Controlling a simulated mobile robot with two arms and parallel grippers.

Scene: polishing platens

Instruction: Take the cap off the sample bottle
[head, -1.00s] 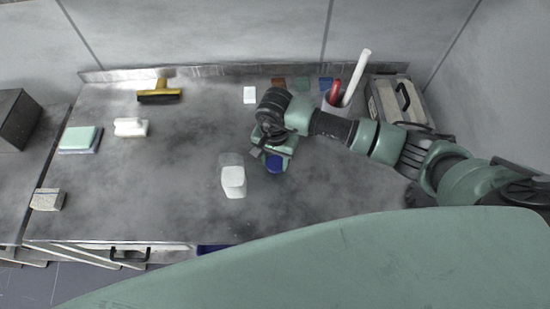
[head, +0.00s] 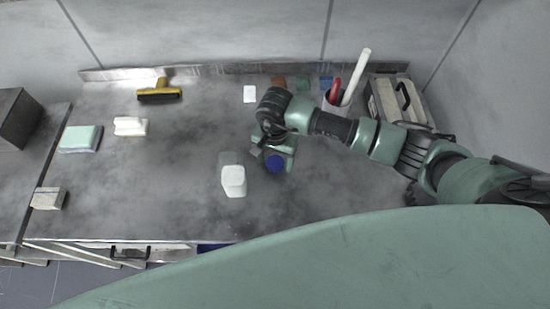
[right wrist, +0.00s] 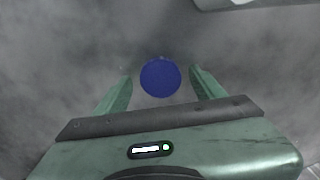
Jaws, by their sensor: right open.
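A round blue cap (head: 275,163) shows on the worktop side of my right gripper in the head view. In the right wrist view the blue cap (right wrist: 160,77) is a full disc seen from above. Whatever is under it, including any bottle body, is hidden. My right gripper (head: 272,151) is open. In the right wrist view its two fingers (right wrist: 160,82) stand one on each side of the cap, with a gap on both sides. My left gripper is not in view.
A white container (head: 233,181) stands just left of the gripper. A cup (head: 336,104) with red and white tools and a grey case (head: 398,101) stand at the back right. A yellow-handled squeegee (head: 159,96) lies at the back left. The worktop's (head: 160,190) left middle is clear.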

